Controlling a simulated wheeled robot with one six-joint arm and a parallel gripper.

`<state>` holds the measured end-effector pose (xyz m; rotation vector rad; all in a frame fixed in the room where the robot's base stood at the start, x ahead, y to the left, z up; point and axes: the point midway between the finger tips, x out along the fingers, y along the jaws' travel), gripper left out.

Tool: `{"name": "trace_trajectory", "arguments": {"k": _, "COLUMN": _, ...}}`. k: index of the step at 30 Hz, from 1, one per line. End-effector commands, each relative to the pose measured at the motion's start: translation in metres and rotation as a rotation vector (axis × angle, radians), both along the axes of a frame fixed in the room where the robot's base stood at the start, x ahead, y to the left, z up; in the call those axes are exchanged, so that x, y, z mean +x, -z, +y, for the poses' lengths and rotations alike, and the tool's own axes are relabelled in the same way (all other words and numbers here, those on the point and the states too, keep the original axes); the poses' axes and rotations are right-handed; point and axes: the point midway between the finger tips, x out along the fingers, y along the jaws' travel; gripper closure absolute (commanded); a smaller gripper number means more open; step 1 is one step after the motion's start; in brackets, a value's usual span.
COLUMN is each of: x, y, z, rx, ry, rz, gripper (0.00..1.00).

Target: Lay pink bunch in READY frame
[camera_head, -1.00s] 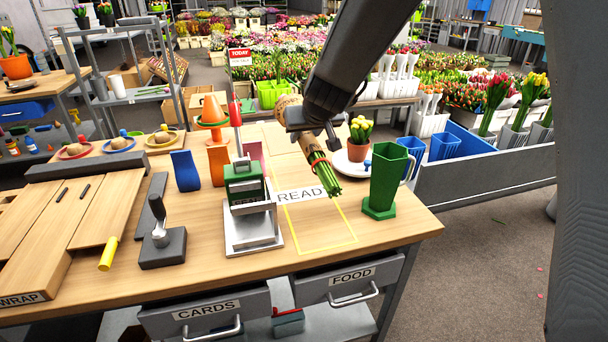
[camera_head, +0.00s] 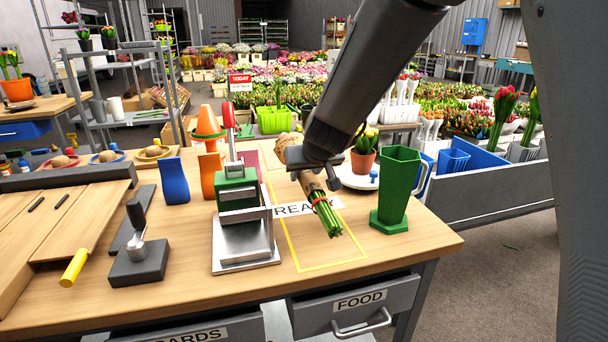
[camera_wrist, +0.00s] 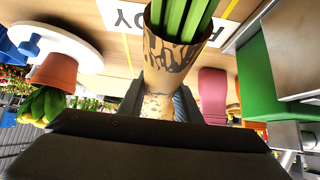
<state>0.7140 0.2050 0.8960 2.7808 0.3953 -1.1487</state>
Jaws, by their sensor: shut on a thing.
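My gripper (camera_head: 318,165) is shut on a wrapped bunch (camera_head: 308,182) above the workbench. The brown patterned wrap sits between my fingers in the wrist view (camera_wrist: 168,60). Green stems with a red tie point toward the front of the bench. The flower heads are hidden, so I cannot see their colour. The READY frame is a yellow outline (camera_head: 330,265) on the bench top, with a READY label (camera_head: 285,211) near its back. The bunch hangs tilted over the frame, stems lower, and appears clear of the bench top.
A green jug (camera_head: 398,190) stands just right of the frame. A green and grey press (camera_head: 243,220) stands just left of it. A white plate (camera_head: 352,180) with a potted yellow tulip (camera_head: 363,155) is behind right. The frame's front part is clear.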

Motion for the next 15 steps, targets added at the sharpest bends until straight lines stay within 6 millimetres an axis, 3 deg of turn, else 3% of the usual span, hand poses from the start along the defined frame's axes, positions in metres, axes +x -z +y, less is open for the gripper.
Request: {"name": "trace_trajectory", "arguments": {"k": 15, "x": 0.001, "y": 0.042, "z": 0.0, "rx": 0.001, "ry": 0.0, "rz": -0.002, "gripper": 0.99}}
